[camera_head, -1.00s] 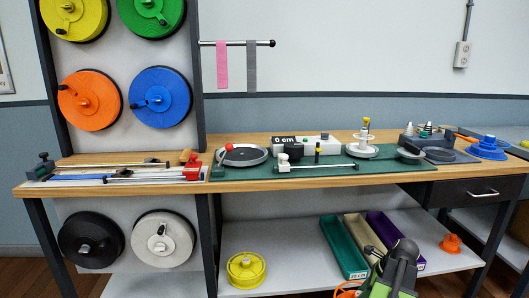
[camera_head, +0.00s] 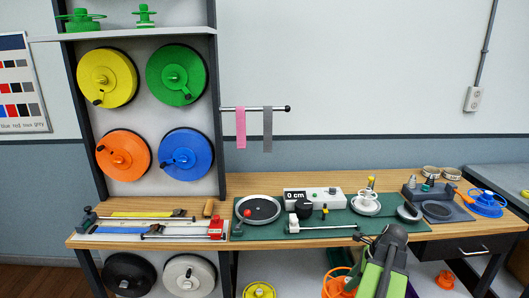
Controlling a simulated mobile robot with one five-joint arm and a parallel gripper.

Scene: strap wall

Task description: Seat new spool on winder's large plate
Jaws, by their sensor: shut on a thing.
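The winder stands on a green mat (camera_head: 320,226) on the wooden bench, with a "0 cm" display (camera_head: 297,196). Its large plate (camera_head: 262,206) is a dark disc with a pale rim and a red knob at its lower left; no spool sits on it. A smaller pale plate (camera_head: 366,207) to the right carries a white and yellow stacked piece. My gripper (camera_head: 355,270) is low at the bottom edge, in front of the bench, shut on an orange spool (camera_head: 336,287). The spool is partly cut off by the frame, and the fingertips are mostly hidden.
Yellow, green, orange and blue reels (camera_head: 186,155) hang on the panel at left. A rail with pink and grey straps (camera_head: 267,130) juts out above the bench. Clamps and rulers (camera_head: 150,225) lie left of the mat. A grey tool tray (camera_head: 437,208) and blue spool (camera_head: 487,204) stand right.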

